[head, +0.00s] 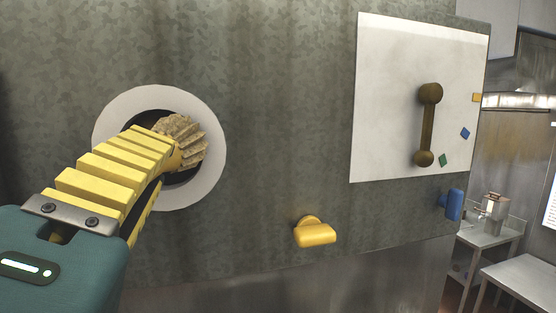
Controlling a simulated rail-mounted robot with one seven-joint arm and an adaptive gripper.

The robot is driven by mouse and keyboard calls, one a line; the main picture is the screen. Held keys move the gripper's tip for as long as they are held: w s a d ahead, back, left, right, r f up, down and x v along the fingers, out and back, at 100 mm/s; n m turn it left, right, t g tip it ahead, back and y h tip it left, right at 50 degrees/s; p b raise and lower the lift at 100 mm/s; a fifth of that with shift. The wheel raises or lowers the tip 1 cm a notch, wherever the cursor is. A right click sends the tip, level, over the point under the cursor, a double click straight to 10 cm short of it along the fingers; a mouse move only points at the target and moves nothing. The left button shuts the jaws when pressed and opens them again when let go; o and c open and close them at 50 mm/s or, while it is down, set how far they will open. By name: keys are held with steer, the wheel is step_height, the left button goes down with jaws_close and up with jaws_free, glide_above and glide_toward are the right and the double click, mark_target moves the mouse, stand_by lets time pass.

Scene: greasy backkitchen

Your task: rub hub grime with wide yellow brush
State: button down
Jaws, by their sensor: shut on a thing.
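A white ring (210,175) with a dark centre is on the mottled grey-green wall at the left; it looks like the hub. My gripper (165,158), with yellow ribbed fingers and a teal body, reaches up from the lower left across the ring. I cannot tell whether the bristles touch the hub. Any grime in the dark centre cannot be made out.
A yellow knob (316,235) sticks out of the panel below right of the ring. A pale panel (390,90) with a bronze bar handle (427,125) is at the right. A blue knob (454,204) is near the panel's right edge. Metal tables (520,280) stand beyond.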

steer(key=shift+m+t+h, duration=0.4)
steer(key=shift+h, duration=0.2)
steer(key=shift+s+a, duration=0.25)
steer(key=shift+a, duration=0.6)
steer(key=shift+s+a, duration=0.2)
steer(key=shift+a, duration=0.7)
steer(key=shift+s+a, duration=0.25)
steer(key=shift+a, duration=0.6)
steer(key=shift+a+f, duration=0.1)
steer(key=shift+w, duration=0.1)
steer(key=shift+w+d+f, duration=0.1)
steer(key=shift+w+d, duration=0.1)
steer(key=shift+d, duration=0.7)
steer(key=shift+d, duration=0.1)
steer(key=shift+w, duration=0.2)
stand_by(0.5)
